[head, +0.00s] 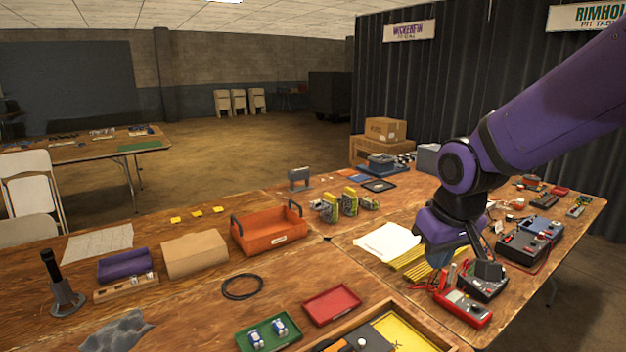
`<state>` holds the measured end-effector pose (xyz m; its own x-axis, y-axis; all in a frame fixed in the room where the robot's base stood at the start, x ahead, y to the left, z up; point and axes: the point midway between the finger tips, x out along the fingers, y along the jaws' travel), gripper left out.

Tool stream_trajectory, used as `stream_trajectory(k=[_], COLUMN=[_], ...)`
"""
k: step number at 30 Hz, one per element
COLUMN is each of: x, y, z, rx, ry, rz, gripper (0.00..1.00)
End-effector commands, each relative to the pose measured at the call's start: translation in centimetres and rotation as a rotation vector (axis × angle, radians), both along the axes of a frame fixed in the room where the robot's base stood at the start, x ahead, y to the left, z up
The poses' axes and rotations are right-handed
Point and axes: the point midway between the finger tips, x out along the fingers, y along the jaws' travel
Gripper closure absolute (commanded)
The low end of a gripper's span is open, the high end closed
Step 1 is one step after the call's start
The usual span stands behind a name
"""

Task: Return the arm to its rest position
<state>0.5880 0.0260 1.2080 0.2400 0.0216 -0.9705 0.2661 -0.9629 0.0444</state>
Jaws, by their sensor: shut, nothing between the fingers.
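My purple and black arm reaches in from the upper right in the head view. My gripper (440,260) hangs at the arm's end, pointing down over the right-hand table (345,252). It is shut with nothing between its fingers, though the fingertips are small and partly hidden. Under and beside it lie a yellow striped area (415,268) and a dark charger-like device (484,283). I cannot tell how much height separates the gripper from them.
A red multimeter (463,307) lies close in front of the gripper. More devices with cables (524,246) stand to the right. A white sheet (388,241) lies left of the gripper. An orange tray (268,236), a red tray (331,305) and a green tray (270,337) are farther left.

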Motion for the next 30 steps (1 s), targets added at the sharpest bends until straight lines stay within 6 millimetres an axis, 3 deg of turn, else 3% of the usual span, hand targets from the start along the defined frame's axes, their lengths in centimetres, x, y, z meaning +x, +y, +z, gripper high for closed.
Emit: stream_trajectory(k=[6,15,22,30], x=[-4.0,-10.6,-14.6,-15.9], y=[-3.8,-7.6,-9.1,-9.5], z=[4.8,9.2,10.6,10.8], rx=[0.023,0.055,0.072,0.077], ry=[-0.069,-0.156,-0.203,-0.214], rz=[-0.087,-0.194,-0.251,-0.266], gripper=[1.0,1.0,1.0,1.0])
